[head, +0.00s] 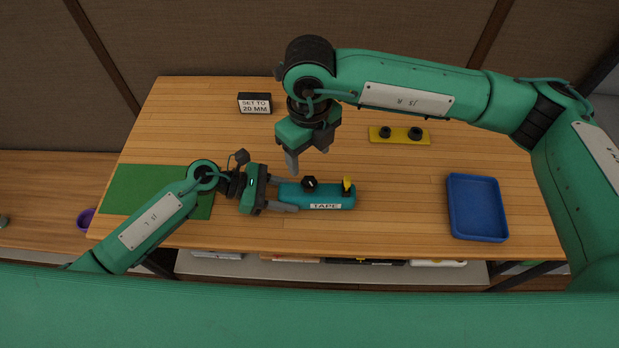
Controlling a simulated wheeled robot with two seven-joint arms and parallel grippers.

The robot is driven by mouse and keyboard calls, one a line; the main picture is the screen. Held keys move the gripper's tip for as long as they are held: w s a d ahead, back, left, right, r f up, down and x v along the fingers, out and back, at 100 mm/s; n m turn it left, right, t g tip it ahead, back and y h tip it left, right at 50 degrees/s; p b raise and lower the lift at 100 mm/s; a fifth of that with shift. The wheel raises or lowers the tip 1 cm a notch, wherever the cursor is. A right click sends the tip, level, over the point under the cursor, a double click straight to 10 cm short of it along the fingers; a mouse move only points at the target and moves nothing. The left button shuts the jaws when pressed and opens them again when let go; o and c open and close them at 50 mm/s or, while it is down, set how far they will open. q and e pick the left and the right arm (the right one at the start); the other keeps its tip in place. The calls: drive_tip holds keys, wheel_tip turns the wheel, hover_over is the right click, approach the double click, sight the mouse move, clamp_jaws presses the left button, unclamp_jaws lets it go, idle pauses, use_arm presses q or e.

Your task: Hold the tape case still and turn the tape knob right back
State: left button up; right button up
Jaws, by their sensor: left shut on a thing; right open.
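The teal tape case (330,194), with a white "TAPE" label on its front, lies on the wooden table near the front edge. A black tape knob (310,184) sits on its top toward the left, and a yellow piece (348,186) stands at its right end. My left gripper (284,196) is shut on the left end of the tape case. My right gripper (308,162) is open, pointing down above and behind the knob, apart from it. Whether the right fingers line up with the knob is hard to tell.
A black sign (255,103) reading "SET TO 20 MM" stands at the back left. A yellow plate (400,140) with two black knobs lies at the back right. A blue tray (477,236) is at right, a green mat (135,190) at left. A purple bowl (85,219) stands beyond the table's left edge.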

sight(309, 181)
drive_tip(key=shift+f, duration=5)
drive_tip(key=shift+c, duration=0.2)
drive_tip(key=c, duration=0.9)
